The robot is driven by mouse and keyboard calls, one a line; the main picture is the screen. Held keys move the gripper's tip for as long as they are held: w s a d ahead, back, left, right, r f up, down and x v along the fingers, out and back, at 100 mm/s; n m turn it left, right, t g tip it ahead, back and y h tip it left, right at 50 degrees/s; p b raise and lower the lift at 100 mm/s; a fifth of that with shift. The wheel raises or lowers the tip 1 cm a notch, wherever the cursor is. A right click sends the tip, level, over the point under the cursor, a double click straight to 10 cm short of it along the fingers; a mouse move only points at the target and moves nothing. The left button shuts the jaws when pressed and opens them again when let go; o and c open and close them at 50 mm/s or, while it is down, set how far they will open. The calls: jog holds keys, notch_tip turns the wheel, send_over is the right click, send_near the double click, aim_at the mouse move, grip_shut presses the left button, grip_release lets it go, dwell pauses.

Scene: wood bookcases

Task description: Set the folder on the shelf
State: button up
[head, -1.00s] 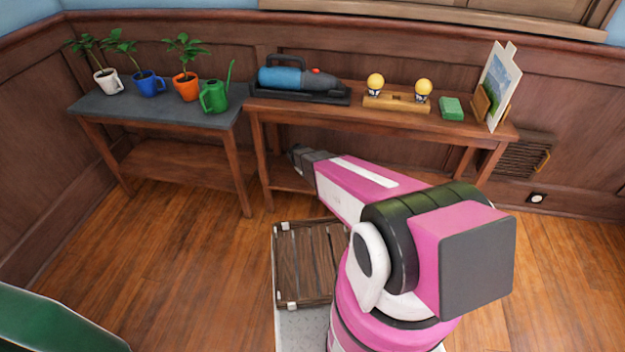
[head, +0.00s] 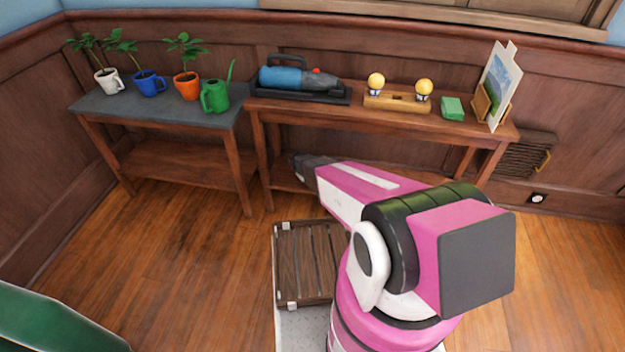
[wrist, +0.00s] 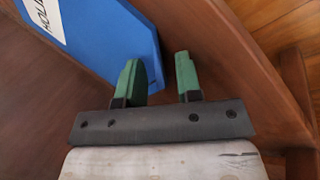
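A blue folder (wrist: 105,35) with a white label bearing dark letters shows in the wrist view, against a brown wooden surface (wrist: 215,50). It looks like the shelf of the wooden table, but I cannot tell for sure. In the head view my arm reaches toward the lower part of the wooden table (head: 385,112), and the gripper and folder are hidden there.
A vacuum in a black tray (head: 300,80), a bulb holder (head: 397,103), a green block (head: 452,109) and a picture on a stand (head: 495,85) occupy the tabletop. Potted plants and a green watering can (head: 215,97) stand on the grey-topped table (head: 150,110). A slatted crate (head: 305,262) is beside my arm.

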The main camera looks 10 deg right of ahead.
jog(key=v, duration=1.2)
jog(key=s+d+r+m+y, duration=0.1)
jog(key=s+d+r, duration=0.2)
jog(key=s+r, duration=0.3)
jog(key=s+d+r+m+g+y, duration=0.1)
jog(key=s+d+r+m+y, duration=0.1)
jog(key=s+d+r, duration=0.2)
jog(key=s+d+r+m+g+y, duration=0.1)
jog(key=s+d+r+m, duration=0.1)
jog(key=s+r, duration=0.8)
jog(key=shift+d+r, duration=0.65)
jog(key=shift+d, duration=0.2)
